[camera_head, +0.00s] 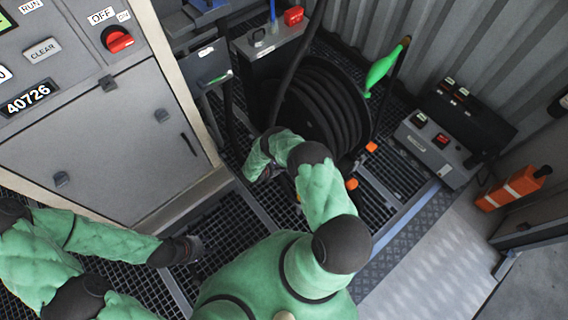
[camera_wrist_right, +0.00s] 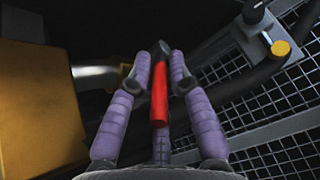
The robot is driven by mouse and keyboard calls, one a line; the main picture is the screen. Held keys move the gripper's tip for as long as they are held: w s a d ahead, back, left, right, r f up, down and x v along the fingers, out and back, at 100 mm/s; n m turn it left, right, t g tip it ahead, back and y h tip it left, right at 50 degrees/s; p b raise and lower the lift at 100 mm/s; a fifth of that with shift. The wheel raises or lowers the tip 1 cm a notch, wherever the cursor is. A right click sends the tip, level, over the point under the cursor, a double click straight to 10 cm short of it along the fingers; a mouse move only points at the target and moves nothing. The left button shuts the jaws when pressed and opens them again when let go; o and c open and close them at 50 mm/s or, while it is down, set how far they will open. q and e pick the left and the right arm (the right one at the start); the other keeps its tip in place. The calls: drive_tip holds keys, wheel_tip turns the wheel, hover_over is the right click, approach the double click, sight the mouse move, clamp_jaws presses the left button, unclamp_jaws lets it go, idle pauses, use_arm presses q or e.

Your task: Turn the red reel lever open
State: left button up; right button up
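The red lever (camera_wrist_right: 159,95) stands upright in the middle of the right wrist view, with a dark tip. My right gripper (camera_wrist_right: 160,70) has its purple fingers on both sides of it, bent inward and closed about it. A third finger (camera_wrist_right: 160,148) lies behind its lower end. In the head view the lever is hidden, and my right arm reaches in front of the black hose reel (camera_head: 322,105). My left gripper (camera_head: 190,249) hangs low over the grating, away from the reel, with no object seen in it; its fingers are too small to read.
A grey cabinet (camera_head: 110,150) stands left. A green nozzle (camera_head: 385,67) is above the reel's right side. A grey control box (camera_head: 437,150) and an orange canister (camera_head: 512,188) are at right. In the wrist view, a yellow block (camera_wrist_right: 40,110) is left and a dark pipe (camera_wrist_right: 240,82) right.

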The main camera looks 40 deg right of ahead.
drive_tip(key=shift+o, duration=1.1)
drive_tip(key=v, duration=1.2)
